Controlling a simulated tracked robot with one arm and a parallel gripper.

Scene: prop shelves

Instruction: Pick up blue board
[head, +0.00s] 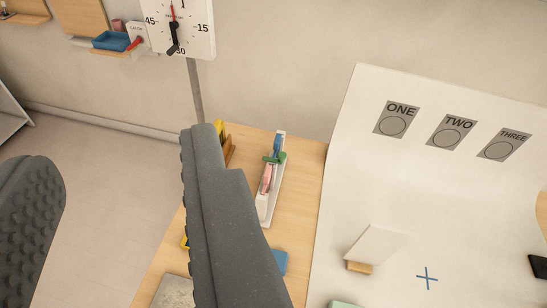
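A flat blue piece (280,262), which may be the blue board, lies on the wooden table (158,270). The right finger of my gripper hides part of it, so its full shape does not show. The right finger crosses in front of the table. A white rack (268,207) stands just right of that finger and holds a small blue item (277,146), a green one and a pink one.
A white curved sheet (440,215) with ONE, TWO and THREE labels fills the right side. A tilted white board (375,243) stands on it in a wooden block. A clock (180,25) on a pole and a blue tray (111,41) are at the upper left. Open floor lies left.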

